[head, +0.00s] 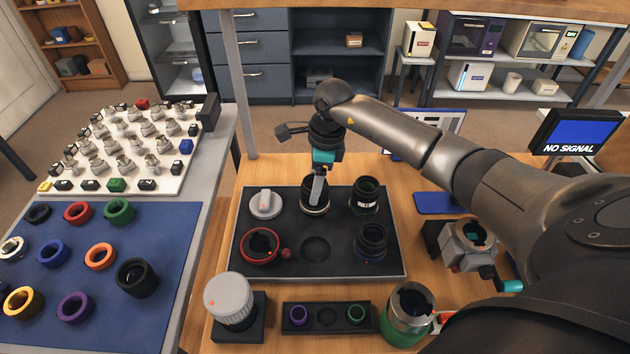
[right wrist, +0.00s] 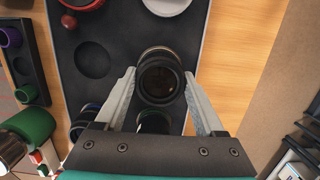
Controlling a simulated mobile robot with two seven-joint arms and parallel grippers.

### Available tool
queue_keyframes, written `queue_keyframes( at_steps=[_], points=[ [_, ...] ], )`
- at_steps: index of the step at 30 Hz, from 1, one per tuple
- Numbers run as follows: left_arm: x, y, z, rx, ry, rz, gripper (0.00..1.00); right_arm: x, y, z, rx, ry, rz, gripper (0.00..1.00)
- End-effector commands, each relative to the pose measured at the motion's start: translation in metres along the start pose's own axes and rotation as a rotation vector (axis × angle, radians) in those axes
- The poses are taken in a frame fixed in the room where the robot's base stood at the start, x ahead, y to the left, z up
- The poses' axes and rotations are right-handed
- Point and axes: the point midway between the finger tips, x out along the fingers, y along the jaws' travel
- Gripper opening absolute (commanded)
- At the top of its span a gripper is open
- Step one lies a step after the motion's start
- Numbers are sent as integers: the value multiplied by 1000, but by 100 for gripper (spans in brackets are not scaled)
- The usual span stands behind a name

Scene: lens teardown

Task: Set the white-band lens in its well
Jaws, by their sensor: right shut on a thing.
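My right gripper (head: 318,188) points down at the back middle of the dark tray (head: 290,272), shut on a black lens (head: 315,207). The lens has a pale, slightly coppery band low on its side. In the right wrist view the fingers flank this lens (right wrist: 160,80), which shows its open glass end. It stands upright at the tray's back middle; whether it rests fully in a well there I cannot tell. An empty round well (head: 316,249) lies at the front middle. My left gripper is not in view.
The tray also holds a grey cap (head: 265,204), a red-ringed part (head: 262,246), a dark green lens (head: 363,194) close right of the held one and a blue-black lens (head: 371,243). A small rack (head: 327,327) and a grey-topped jar (head: 229,300) stand in front.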

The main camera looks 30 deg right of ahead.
Motion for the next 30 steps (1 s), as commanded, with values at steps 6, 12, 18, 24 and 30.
queue_keyframes(
  at_steps=[6,12,18,24,30],
  points=[
    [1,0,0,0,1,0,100,0,0,0,0,-2,-1,0],
    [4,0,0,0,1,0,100,4,0,0,0,-1,-1,0],
    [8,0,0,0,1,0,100,8,0,-1,0,-1,-1,0],
    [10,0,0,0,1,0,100,11,0,-1,0,-1,-1,74],
    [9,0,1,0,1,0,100,10,0,-1,0,-1,-1,97]
  ],
)
